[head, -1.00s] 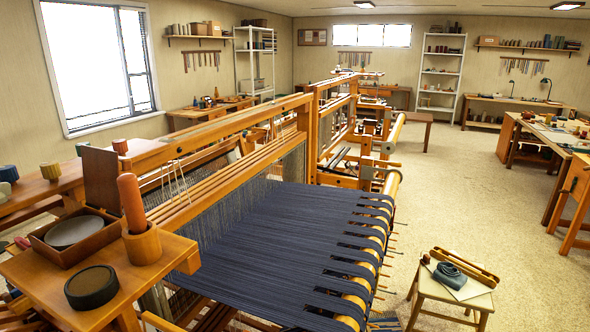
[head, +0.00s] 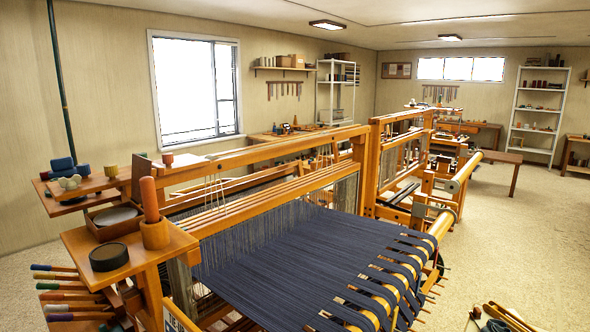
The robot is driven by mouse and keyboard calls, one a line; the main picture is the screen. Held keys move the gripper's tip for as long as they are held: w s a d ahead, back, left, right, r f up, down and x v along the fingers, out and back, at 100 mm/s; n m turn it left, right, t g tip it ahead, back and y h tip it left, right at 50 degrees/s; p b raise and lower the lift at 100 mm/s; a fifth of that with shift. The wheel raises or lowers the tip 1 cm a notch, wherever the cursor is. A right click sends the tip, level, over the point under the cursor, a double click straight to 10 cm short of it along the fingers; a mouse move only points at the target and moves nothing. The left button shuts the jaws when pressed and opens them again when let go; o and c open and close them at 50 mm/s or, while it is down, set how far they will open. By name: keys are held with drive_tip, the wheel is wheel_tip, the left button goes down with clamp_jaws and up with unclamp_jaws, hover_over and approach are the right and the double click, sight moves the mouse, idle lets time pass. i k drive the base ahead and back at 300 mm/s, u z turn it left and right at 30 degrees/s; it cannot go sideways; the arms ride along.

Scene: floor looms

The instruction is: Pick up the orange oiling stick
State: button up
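The orange oiling stick (head: 149,199) stands nearly upright in a round wooden cup (head: 155,234) on a small wooden side table (head: 90,244) at the loom's near left corner. Its lower end is hidden inside the cup. My gripper does not show in the head view.
A dark round tin (head: 109,257) and a brown tray (head: 92,228) with a grey disc (head: 115,215) crowd the stick's left side. The loom (head: 300,255) with dark blue cloth stands to the right. Several colored-handled rods (head: 62,295) stick out below left. Floor at far left is clear.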

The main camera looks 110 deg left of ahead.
sight(149, 194)
drive_tip(key=u, duration=0.1)
drive_tip(key=k, duration=0.1)
drive_tip(key=u, duration=2.4)
drive_tip(key=i, duration=3.25)
drive_tip(key=u, duration=0.85)
drive_tip(key=k, duration=0.1)
drive_tip(key=u, duration=3.05)
